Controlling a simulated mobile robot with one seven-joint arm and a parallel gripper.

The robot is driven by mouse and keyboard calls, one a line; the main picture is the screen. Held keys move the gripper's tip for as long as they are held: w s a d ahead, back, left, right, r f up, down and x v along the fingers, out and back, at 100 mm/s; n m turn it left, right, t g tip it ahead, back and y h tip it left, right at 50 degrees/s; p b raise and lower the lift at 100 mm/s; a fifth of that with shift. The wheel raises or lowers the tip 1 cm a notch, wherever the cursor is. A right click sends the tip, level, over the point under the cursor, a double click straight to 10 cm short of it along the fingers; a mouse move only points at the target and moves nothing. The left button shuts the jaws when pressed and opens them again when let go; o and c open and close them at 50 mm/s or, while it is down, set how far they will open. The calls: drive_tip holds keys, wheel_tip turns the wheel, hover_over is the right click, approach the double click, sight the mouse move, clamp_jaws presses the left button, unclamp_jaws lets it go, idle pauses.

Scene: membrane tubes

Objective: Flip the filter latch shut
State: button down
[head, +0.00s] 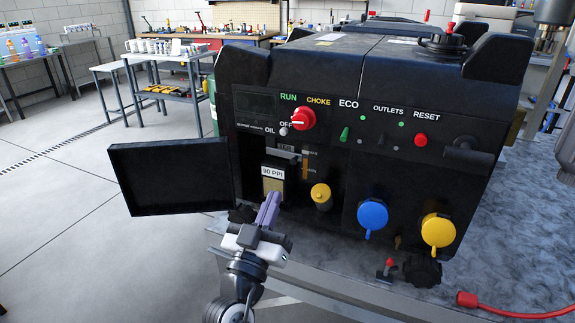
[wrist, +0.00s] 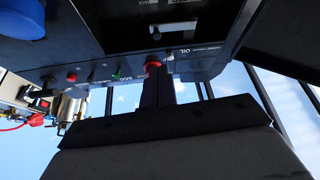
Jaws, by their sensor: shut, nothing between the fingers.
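A black generator stands on the bench with its compartment door (head: 170,178) swung open to the left. Inside the compartment is a dark filter block with a tan face and a white "90 PPI" label (head: 273,171). A small grey piece (head: 287,153) above the block looks like the latch; its exact position is hard to make out. My gripper (head: 270,200) is shut and empty, with purple fingers pointing up in front of the lower part of the filter. I cannot tell whether they touch it. In the wrist view the dark fingers (wrist: 157,88) are together below the panel.
On the panel are a red knob (head: 302,119), a green switch (head: 345,134), a yellow-capped fitting (head: 321,193), a blue cap (head: 372,215) and a yellow cap (head: 438,231). A red cable (head: 500,308) lies on the bench at right. The open door borders the compartment's left side.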

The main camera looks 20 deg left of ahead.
sight(282, 156)
drive_tip(key=p+x, duration=0.5)
drive_tip(key=x, duration=0.5)
drive_tip(key=shift+f+b, duration=0.1)
drive_tip(key=shift+b, duration=0.2)
drive_tip(key=shift+f+m+h+b, duration=0.15)
drive_tip(key=shift+m+h+b, duration=0.25)
drive_tip(key=shift+m+b, duration=0.3)
drive_tip(key=shift+b, duration=0.45)
